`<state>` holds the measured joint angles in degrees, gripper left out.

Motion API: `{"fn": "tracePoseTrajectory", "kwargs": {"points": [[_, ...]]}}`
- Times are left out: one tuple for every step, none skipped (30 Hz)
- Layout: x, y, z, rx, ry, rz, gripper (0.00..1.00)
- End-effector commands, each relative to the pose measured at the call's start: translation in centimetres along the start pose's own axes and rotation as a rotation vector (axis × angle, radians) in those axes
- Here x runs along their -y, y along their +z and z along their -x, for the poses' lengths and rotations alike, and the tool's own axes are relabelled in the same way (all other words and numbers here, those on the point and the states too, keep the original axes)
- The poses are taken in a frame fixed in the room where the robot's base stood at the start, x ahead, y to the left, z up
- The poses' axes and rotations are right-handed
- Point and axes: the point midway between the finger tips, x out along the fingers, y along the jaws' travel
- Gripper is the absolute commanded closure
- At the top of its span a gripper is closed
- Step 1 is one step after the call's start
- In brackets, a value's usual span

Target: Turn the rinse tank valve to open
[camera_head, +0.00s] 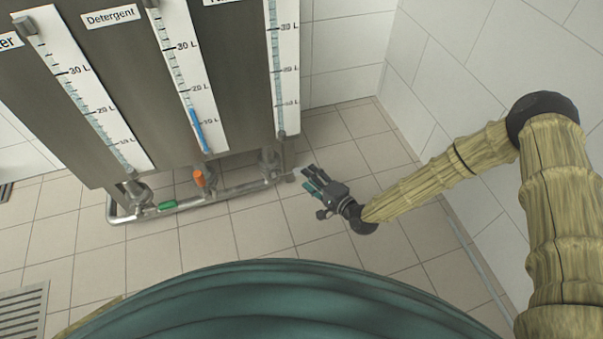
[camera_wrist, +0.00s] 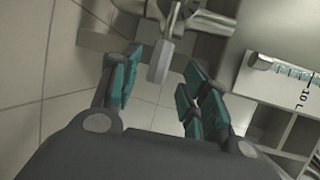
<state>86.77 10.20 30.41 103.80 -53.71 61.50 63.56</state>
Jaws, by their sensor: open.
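The rightmost tank's valve (camera_head: 269,163) sits on the pipe below its level scale; its tank label is cut off at the top. In the wrist view a pale grey valve lever (camera_wrist: 160,63) points toward me from the metal pipe. My gripper (camera_head: 309,178) is just right of this valve in the head view. In the wrist view my gripper (camera_wrist: 164,75) is open, with teal-padded fingers on either side of the lever's end. A gap shows between the lever and each finger. I cannot tell how deep the lever sits between them.
The Detergent tank's valve has an orange handle (camera_head: 199,178). A green handle (camera_head: 167,205) is at the left tank's valve. A pipe (camera_head: 226,192) runs below the valves. A tiled wall (camera_head: 470,110) stands at right; the floor (camera_head: 265,228) in front is clear.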

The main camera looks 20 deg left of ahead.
Motion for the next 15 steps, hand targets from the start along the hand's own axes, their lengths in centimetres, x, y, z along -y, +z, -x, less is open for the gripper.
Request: {"fn": "tracePoseTrajectory", "kwargs": {"points": [[-0.3,0.1,-0.9,0.002,0.000,0.002,0.55],[-0.3,0.0,-1.4,0.001,0.001,0.002,0.55],[-0.3,0.0,-2.0,0.001,0.000,0.002,0.55],[-0.3,0.0,-2.4,0.001,0.000,0.002,0.55],[-0.3,0.1,-2.8,0.001,0.000,0.002,0.55],[-0.3,0.1,-3.3,0.001,0.000,0.002,0.55],[-0.3,0.0,-3.7,0.001,0.000,0.002,0.55],[-0.3,0.0,-4.0,0.000,0.001,0.002,0.55],[-0.2,0.0,-4.3,0.000,0.001,0.001,0.55],[-0.2,0.0,-4.5,0.000,0.001,0.001,0.55],[-0.2,0.0,-4.7,0.000,0.001,0.001,0.55],[-0.2,0.0,-4.9,0.000,0.001,0.000,0.55],[-0.2,0.0,-5.0,0.000,0.001,0.000,0.55],[-0.1,0.0,-5.1,0.000,0.001,0.000,0.55],[-0.1,0.0,-5.2,0.000,0.001,0.000,0.55]]}}
